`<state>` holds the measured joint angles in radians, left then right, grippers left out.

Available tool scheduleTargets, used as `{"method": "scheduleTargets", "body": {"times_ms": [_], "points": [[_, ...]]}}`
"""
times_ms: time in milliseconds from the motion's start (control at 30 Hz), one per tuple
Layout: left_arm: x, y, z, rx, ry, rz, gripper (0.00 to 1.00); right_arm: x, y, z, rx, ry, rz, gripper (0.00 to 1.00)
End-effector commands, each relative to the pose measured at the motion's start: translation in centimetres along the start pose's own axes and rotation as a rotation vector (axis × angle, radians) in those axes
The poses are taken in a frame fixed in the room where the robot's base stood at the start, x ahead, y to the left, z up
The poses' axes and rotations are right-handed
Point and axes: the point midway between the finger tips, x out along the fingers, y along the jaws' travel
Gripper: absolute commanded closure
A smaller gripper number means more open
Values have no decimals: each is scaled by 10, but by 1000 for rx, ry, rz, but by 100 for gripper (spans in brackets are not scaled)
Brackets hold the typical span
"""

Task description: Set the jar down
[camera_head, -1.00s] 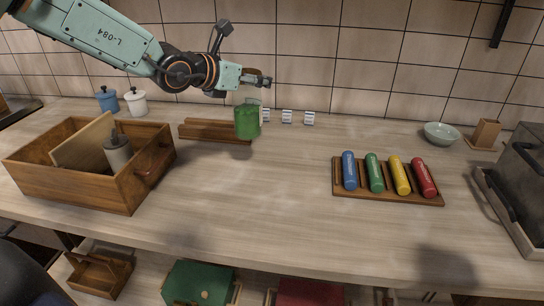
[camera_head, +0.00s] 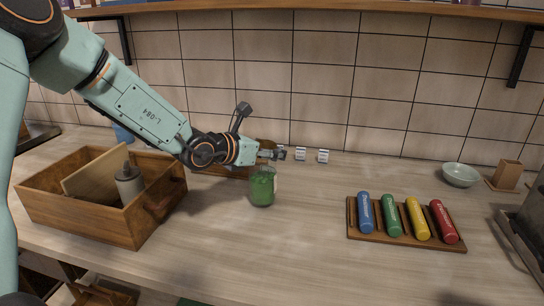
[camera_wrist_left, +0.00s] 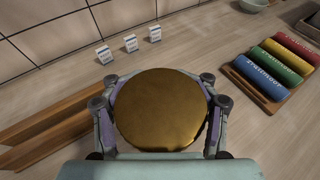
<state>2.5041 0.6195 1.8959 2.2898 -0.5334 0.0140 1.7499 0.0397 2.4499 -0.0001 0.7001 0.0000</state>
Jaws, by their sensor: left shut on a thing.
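The green jar (camera_head: 263,187) stands upright at the middle-left of the counter in the head view. In the left wrist view its round gold lid (camera_wrist_left: 160,109) fills the space between the fingers. My left gripper (camera_head: 271,154) is shut on the jar near its top, with a finger on each side of the lid in the wrist view. The jar's base is at or very near the counter top; I cannot tell whether it touches. My right gripper is not in view.
A wooden box (camera_head: 91,221) with a grey bottle stands left. A wooden rack (camera_wrist_left: 50,130) lies behind the jar, with small white labelled blocks (camera_head: 301,155) nearby. A tray (camera_head: 405,238) holds several coloured rollers at right. Counter between jar and tray is clear.

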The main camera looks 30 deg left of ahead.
Motion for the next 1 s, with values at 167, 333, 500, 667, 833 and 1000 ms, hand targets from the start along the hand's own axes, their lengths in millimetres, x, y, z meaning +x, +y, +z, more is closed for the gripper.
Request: {"method": "scheduleTargets", "body": {"times_ms": [167,333,500,667,833,1000], "points": [[7,0,-12,3,-5,0,100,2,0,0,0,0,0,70],[7,0,-12,3,-5,0,100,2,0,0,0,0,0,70],[7,0,-16,1,0,0,46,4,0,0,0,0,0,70],[7,0,-15,1,0,0,32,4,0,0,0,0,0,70],[7,0,-15,1,0,0,18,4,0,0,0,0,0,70],[7,0,-15,1,0,0,15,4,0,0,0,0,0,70]]}}
